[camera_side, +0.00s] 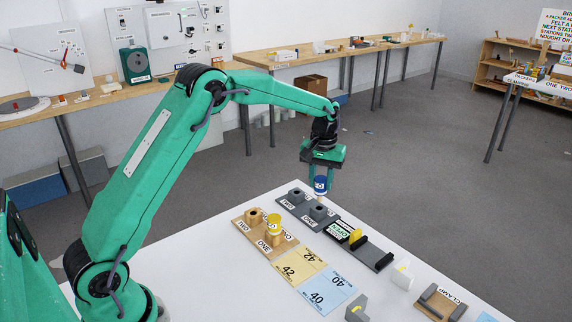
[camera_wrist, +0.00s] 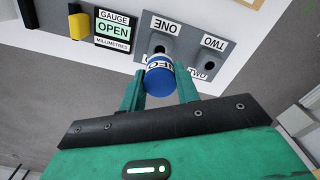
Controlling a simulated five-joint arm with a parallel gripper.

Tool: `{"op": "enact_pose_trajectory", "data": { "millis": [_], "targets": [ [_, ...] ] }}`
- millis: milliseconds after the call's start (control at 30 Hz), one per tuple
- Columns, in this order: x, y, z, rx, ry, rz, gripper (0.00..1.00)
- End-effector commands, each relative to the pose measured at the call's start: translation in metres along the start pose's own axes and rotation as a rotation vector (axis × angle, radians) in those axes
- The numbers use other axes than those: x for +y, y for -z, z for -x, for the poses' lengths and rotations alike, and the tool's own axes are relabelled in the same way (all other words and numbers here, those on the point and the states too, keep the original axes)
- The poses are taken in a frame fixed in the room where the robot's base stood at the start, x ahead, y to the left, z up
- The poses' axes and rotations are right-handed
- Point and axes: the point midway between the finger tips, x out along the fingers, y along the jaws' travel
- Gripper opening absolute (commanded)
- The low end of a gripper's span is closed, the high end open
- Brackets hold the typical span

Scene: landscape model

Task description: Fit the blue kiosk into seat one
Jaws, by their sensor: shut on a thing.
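My gripper (camera_side: 321,182) is shut on the blue kiosk, a small blue cylinder with a white lettered band (camera_side: 320,186). The wrist view shows the kiosk (camera_wrist: 161,78) between my green fingers (camera_wrist: 160,88). In the side view it appears just above the grey seat board (camera_side: 333,222), which has seats marked ONE and TWO. In the wrist view, seat one (camera_wrist: 160,46) is just beyond the kiosk's top edge, and the kiosk hides part of the board. Seat two (camera_wrist: 200,74) is to the right. I cannot tell whether the kiosk touches the board.
A wooden board (camera_side: 243,224) with its own ONE and TWO holds a yellow kiosk (camera_side: 274,223). An OPEN gauge (camera_side: 338,231) adjoins the grey board. Yellow card 42 (camera_side: 291,271), blue card 40 (camera_side: 321,298) and a CLAMP block (camera_side: 437,303) lie nearer. White table (camera_side: 205,268) is clear at left.

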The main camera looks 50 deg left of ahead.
Motion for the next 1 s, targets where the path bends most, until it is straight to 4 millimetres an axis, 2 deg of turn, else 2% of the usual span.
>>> {"op": "enact_pose_trajectory", "data": {
  "millis": [300, 1000],
  "targets": [
    [-0.0001, -0.0002, -0.0098, -0.001, 0.000, 0.000, 0.04],
    [0.0002, -0.0002, -0.0099, 0.000, 0.000, 0.000, 0.04]
  ]
}}
